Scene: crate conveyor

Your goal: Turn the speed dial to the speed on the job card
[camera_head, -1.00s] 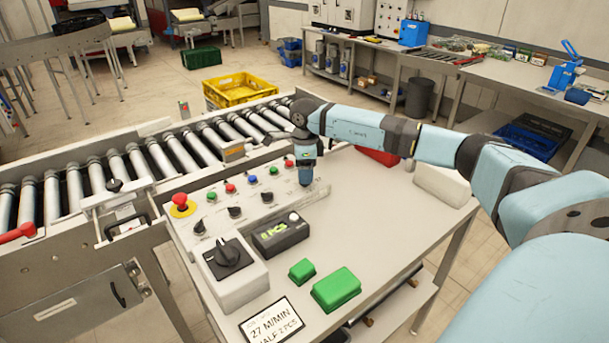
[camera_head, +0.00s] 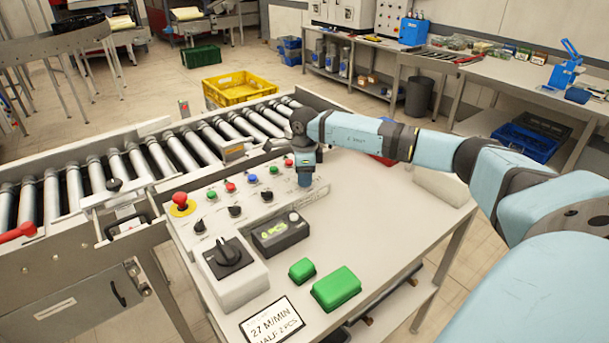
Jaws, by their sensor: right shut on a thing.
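The job card (camera_head: 272,322) lies at the table's front edge and reads "27 M/MIN" and "HALF 2 PCS". A large black rotary dial (camera_head: 229,252) sits on a pale box at the control panel's front left; I cannot read its setting. A small display box (camera_head: 280,233) stands beside it, its text too blurred to read. My right gripper (camera_head: 305,184) points down at the right end of the control panel (camera_head: 258,207), well away from the large dial. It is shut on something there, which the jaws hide. My left gripper is out of view.
A red emergency button (camera_head: 180,200), coloured buttons and small black knobs (camera_head: 235,211) line the panel. Two green blocks (camera_head: 336,288) lie in front of it. The roller conveyor (camera_head: 145,160) runs behind. The table's right side is mostly clear.

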